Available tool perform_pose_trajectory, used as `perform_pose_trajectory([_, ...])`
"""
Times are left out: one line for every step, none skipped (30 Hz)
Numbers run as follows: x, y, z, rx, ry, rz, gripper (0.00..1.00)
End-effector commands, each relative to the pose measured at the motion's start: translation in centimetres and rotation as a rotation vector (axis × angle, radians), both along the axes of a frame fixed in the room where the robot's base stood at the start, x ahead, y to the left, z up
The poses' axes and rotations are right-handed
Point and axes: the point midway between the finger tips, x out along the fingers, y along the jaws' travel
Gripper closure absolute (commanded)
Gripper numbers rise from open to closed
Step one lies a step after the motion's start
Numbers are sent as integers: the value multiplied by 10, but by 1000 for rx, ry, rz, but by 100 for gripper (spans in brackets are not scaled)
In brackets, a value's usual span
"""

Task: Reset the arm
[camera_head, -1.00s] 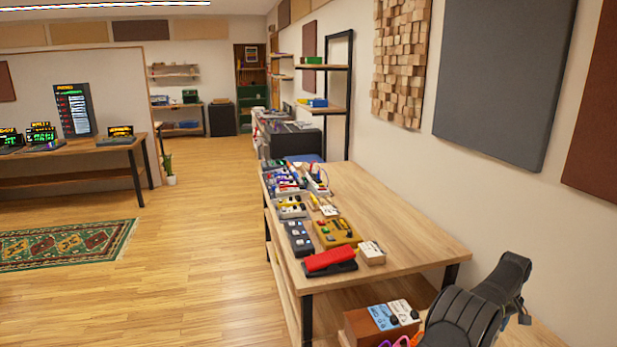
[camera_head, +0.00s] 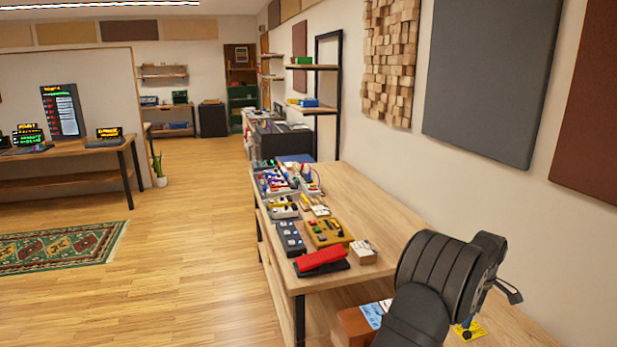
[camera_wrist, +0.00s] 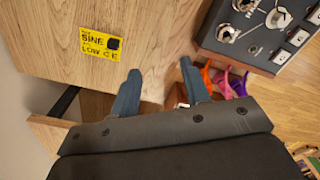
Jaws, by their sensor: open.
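My arm (camera_head: 440,275) is raised at the lower right of the head view, in front of the near end of the workbench. My gripper (camera_wrist: 160,83) shows in the wrist view with its two blue-grey fingers spread apart and nothing between them. The fingers point toward a wooden surface (camera_wrist: 150,35). In the head view the fingertips are hard to make out.
The workbench (camera_head: 400,220) holds several pedals, including a red one (camera_head: 320,257) and a mustard one (camera_head: 328,232). In the wrist view, a yellow label (camera_wrist: 100,43) lies left, a dark knobbed box (camera_wrist: 262,30) right, and coloured cables (camera_wrist: 222,80) below it.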

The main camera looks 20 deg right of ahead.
Motion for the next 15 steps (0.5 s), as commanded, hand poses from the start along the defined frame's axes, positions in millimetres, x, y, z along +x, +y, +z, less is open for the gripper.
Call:
perform_pose_trajectory([4, 10, 4, 0, 0, 46, 57])
perform_pose_trajectory([6, 15, 6, 0, 0, 75, 57])
perform_pose_trajectory([9, 22, 8, -1, 0, 115, 57])
perform_pose_trajectory([11, 28, 10, -1, 0, 145, 57])
perform_pose_trajectory([13, 33, 11, -1, 0, 174, 57])
perform_pose_trajectory([15, 41, 14, -1, 0, 214, 57])
perform_pose_trajectory([17, 47, 15, 0, 0, 243, 57])
perform_pose_trajectory([18, 52, 17, 0, 0, 273, 57])
perform_pose_trajectory([20, 59, 19, 0, 0, 312, 57])
perform_pose_trajectory([21, 65, 20, 0, 0, 341, 57])
perform_pose_trajectory([23, 71, 22, 0, 0, 371, 57])
perform_pose_trajectory([24, 78, 23, 0, 0, 410, 57])
perform_pose_trajectory([25, 84, 25, 1, -1, 439, 57])
perform_pose_trajectory([26, 90, 26, 0, 0, 469, 57])
perform_pose_trajectory([27, 98, 28, 0, -1, 508, 57])
